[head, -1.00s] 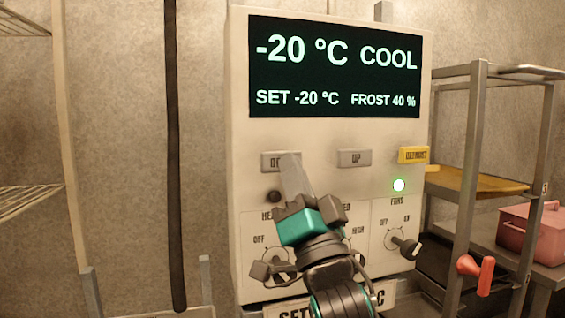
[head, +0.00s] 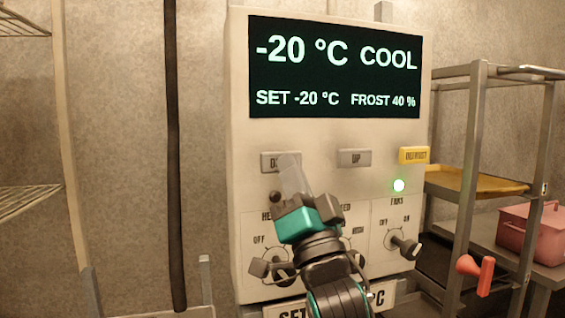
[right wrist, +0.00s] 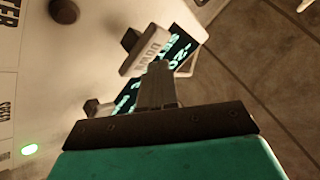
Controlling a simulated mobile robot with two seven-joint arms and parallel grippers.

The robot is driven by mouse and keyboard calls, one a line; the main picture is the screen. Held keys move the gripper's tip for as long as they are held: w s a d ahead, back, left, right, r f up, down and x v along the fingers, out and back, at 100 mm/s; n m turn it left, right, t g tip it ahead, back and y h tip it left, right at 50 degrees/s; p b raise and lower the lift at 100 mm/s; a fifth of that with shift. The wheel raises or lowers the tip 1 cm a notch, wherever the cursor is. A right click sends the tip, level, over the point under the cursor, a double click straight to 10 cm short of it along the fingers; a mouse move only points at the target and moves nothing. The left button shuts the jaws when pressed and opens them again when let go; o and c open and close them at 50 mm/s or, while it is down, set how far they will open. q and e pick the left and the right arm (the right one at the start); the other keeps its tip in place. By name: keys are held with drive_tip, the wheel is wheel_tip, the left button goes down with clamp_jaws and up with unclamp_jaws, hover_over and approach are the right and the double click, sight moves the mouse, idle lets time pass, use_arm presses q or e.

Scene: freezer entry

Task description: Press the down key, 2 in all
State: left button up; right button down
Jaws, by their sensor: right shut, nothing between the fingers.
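The down key (head: 268,163) is a grey key at the left of the key row on the control panel; my fingertips cover its right part. In the right wrist view the down key (right wrist: 147,52) stands just beyond the fingertips. My right gripper (head: 289,164) is shut and empty, its tips at the key's right part; I cannot tell whether they touch it. In the right wrist view the gripper (right wrist: 158,75) points at the key's edge. The display (head: 335,70) reads -20 °C COOL, SET -20 °C, FROST 40 %. My left gripper is not in view.
The up key (head: 355,158) and the yellow defrost key (head: 414,155) sit to the right. A green lamp (head: 399,185) glows below them. The fans knob (head: 405,245) sticks out lower right. A metal rack (head: 472,150) and a pink box (head: 530,235) stand at the right.

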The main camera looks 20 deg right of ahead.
drive_tip(key=shift+w, duration=0.55)
idle(0.5)
idle(0.4)
drive_tip(key=shift+s, duration=0.95)
drive_tip(key=s+p, duration=0.1)
drive_tip(key=s, duration=0.4)
drive_tip(key=shift+d, duration=0.1)
drive_tip(key=shift+h, duration=0.3)
idle(2.0)
